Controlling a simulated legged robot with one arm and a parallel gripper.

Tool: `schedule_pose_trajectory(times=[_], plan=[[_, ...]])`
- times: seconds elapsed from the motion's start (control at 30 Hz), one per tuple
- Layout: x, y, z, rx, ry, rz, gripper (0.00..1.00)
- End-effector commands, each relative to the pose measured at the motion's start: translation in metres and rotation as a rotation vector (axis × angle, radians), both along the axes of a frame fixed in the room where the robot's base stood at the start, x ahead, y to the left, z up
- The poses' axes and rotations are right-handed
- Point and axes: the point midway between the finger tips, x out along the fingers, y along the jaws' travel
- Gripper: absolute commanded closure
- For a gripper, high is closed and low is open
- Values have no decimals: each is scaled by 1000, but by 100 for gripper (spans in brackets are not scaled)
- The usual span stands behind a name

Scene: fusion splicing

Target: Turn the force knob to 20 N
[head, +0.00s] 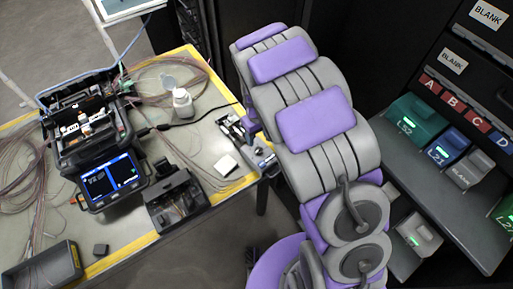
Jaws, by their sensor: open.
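A small grey and black bench device (262,158) sits at the right edge of the table. It may be the one with the force knob, but I cannot make out a knob, a scale or a set value on it. My purple and grey arm stands in front of its right side. A small purple part of my gripper (250,128) shows at the device's upper right, beside the arm. Most of my gripper is hidden behind the arm, and I cannot tell whether it touches the device. My gripper is open.
A fusion splicer (88,140) with a lit screen stands on the left of the table (130,235). A black tool box (176,200), a white bottle (182,103), a tray (42,268) and loose fibre coils lie around it. A dark rack with coloured boxes stands right.

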Motion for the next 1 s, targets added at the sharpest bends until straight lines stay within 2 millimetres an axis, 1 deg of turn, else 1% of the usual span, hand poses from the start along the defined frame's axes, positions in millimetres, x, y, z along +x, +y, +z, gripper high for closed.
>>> schedule_pose_trajectory(times=[0.03, 0.1, 0.3, 0.4, 0.6, 0.87, 1.0], plan=[[-2, -1, -13, 0, 7, -1, 44], [-1, -1, -27, 0, 5, -2, 44], [-1, 4, -61, -5, 4, -1, 44], [-1, 5, -72, -7, 3, 0, 44], [0, 4, -81, -5, -2, 0, 44], [0, 0, -81, 1, -1, -1, 44], [0, 2, -81, -2, -2, -1, 57]])
